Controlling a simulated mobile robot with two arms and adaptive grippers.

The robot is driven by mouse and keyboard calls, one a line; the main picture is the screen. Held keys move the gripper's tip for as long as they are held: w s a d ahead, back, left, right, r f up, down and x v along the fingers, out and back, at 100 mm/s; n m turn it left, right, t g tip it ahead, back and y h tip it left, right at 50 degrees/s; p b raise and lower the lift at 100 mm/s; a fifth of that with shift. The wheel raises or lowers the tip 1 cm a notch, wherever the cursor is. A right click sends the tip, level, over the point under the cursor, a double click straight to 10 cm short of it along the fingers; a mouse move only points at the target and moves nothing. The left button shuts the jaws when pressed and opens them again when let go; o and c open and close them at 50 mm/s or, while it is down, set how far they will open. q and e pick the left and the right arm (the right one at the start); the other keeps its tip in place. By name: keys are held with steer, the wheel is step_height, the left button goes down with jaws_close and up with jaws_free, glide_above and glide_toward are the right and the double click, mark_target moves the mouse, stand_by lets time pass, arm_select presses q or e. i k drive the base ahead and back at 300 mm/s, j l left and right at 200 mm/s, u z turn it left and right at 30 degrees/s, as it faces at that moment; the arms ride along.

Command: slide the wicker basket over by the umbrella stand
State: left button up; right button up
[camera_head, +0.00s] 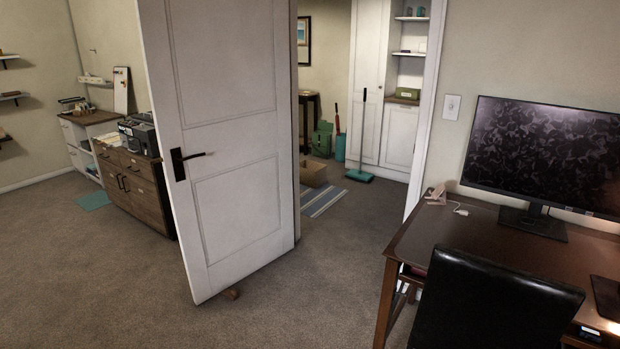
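Neither of my grippers is in view. Through the doorway, a small open-topped tan box-like container (313,174) sits on the floor just right of the door's edge; it may be the wicker basket, but its weave is too small to tell. Behind it and to the right stands a teal cylinder (340,147) with a red stick-like thing (337,120) upright in it, which looks like the umbrella stand. The two stand apart on the floor. The door hides part of the room beyond.
A striped rug (322,200) and a teal-headed broom (360,175) are beyond. A desk (420,240) and black chair (490,305) block the right. Carpet is clear between.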

mark_target(312, 173)
steer(key=i+j+u, duration=0.3)
steer(key=i, duration=0.9)
steer(key=i+l+u, duration=0.1)
steer(key=i+u, duration=0.2)
steer(key=i, duration=0.9)
steer(key=i+l+z, duration=0.2)
steer(key=i+z, duration=0.3)
steer(key=i+j+z, duration=0.1)
steer(key=i+z, duration=0.35)
steer(key=i, duration=0.15)
steer(key=i+j+z, duration=0.25)
steer(key=i+z, duration=0.5)
steer(key=i, duration=1.5)
steer(key=i+u, duration=0.3)
steer(key=i, duration=0.25)
steer(key=i+u, duration=0.3)
steer(key=i, duration=0.3)
steer(key=i+l+u, duration=0.25)
steer(key=i, duration=0.3)
